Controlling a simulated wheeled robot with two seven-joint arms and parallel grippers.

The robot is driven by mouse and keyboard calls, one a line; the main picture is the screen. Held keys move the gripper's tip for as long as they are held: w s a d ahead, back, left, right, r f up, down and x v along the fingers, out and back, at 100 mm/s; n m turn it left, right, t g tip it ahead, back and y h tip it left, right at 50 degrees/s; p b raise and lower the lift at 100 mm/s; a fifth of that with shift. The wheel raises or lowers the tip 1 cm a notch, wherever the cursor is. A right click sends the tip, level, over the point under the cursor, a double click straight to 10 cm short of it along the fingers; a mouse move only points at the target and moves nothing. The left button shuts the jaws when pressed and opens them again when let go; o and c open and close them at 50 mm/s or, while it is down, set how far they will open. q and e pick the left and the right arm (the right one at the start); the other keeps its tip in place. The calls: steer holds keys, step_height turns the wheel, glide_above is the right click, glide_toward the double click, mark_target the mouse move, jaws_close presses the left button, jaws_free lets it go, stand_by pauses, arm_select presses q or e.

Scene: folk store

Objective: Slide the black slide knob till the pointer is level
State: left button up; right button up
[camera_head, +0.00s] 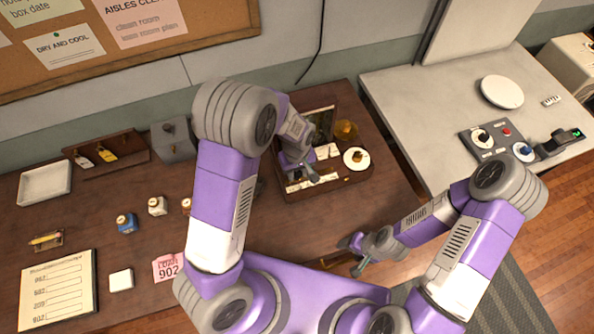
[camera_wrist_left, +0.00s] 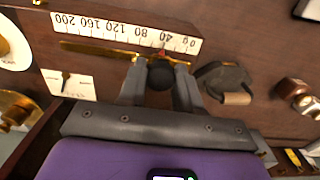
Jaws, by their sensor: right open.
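The black slide knob (camera_wrist_left: 160,75) sits on a brass rail (camera_wrist_left: 95,50) beside a white number scale (camera_wrist_left: 130,30) in the left wrist view. A red pointer tip (camera_wrist_left: 161,53) by the knob points near the low end of the scale. My left gripper (camera_wrist_left: 160,82) has its fingers on both sides of the knob, closed on it; in the head view it (camera_head: 303,176) reaches into the wooden instrument box (camera_head: 352,182). A white card (camera_wrist_left: 68,84) with a small dark pointer lies left of the knob; its exact tilt is hard to read. My right gripper (camera_head: 350,256) is open and empty near the table's front.
A brass weight (camera_head: 345,130) and a white round pan (camera_head: 356,158) are at the box's right side. A grey side table (camera_head: 420,95) carries a control panel (camera_head: 492,139).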

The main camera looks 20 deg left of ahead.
stand_by(0.4)
arm_select(q)
steer(key=shift+w+d, duration=0.4)
steer(key=shift+d, duration=0.2)
steer(key=shift+w+d, duration=0.35)
steer(key=shift+d, duration=0.25)
steer(key=o, duration=0.8)
steer(key=shift+o, duration=0.2)
step_height(320, 180, up, 7)
steer(key=p, duration=0.5)
